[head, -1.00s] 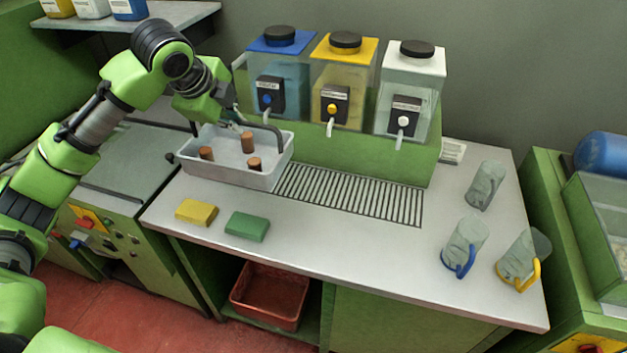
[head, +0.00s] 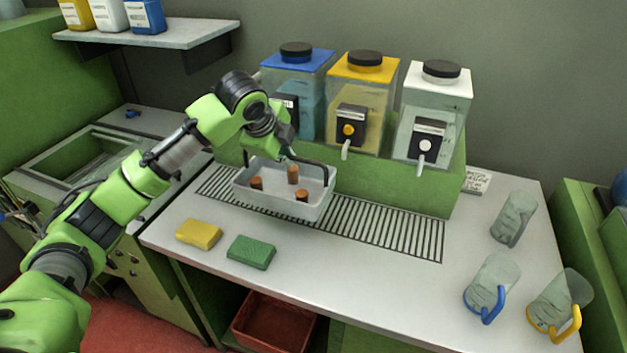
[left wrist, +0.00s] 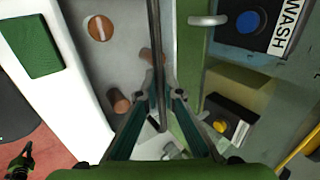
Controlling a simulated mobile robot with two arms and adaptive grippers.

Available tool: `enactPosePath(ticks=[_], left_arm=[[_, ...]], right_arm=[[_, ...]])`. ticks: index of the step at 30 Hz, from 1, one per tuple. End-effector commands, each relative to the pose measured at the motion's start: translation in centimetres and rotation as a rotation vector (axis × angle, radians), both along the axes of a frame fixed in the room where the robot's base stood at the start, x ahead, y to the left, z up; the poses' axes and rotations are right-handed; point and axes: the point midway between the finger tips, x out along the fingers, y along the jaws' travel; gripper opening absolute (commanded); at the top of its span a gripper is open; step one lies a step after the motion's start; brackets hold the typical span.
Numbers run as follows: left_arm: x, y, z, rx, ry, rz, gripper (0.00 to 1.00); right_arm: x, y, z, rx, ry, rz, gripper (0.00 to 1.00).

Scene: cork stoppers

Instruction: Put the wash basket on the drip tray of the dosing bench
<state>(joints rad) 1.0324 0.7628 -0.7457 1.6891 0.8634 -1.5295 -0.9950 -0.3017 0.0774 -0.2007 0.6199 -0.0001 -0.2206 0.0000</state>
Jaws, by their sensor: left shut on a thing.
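The wash basket (head: 272,205) is a pale grey rectangular tub with a dark handle (head: 318,166) and three brown cork stoppers inside. It is over the left part of the slatted drip tray (head: 395,233) of the dosing bench. I cannot tell whether its base touches the slats. My left gripper (head: 287,154) is shut on the basket's handle at the back, below the dispensers. In the left wrist view the fingers (left wrist: 158,98) close around the dark handle bar (left wrist: 156,50), with corks (left wrist: 118,101) beside it. My right gripper is out of view.
Blue, yellow and white-topped dispensers (head: 363,80) stand behind the tray. A yellow sponge (head: 199,234) and green sponge (head: 251,252) lie in front. Clear jugs (head: 491,281) stand at the right. A red bin (head: 274,321) sits under the bench. The tray's right part is free.

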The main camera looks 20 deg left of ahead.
Motion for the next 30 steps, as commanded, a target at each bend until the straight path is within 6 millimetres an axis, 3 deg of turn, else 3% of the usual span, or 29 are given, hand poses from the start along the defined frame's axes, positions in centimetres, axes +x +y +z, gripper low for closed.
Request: enactPosePath(ticks=[3, 9, 16, 24, 30], left_arm=[[2.1, -2.0, -1.3, -0.002, 0.002, -0.001, 0.0], [4.0, -3.6, -4.7, -0.001, 0.0, -0.001, 0.0], [5.0, -4.5, -6.3, -0.001, -0.001, 0.0, 0.0], [5.2, -4.6, -9.5, 0.0, -0.002, 0.0, 0.0], [5.2, -4.7, -9.8, 0.0, -0.003, -0.001, 0.0]], right_arm=[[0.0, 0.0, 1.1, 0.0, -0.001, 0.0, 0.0], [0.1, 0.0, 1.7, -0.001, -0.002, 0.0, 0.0], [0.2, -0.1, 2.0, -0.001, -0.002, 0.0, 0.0], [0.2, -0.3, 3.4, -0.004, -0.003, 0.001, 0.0], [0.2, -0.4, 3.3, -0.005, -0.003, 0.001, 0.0]])
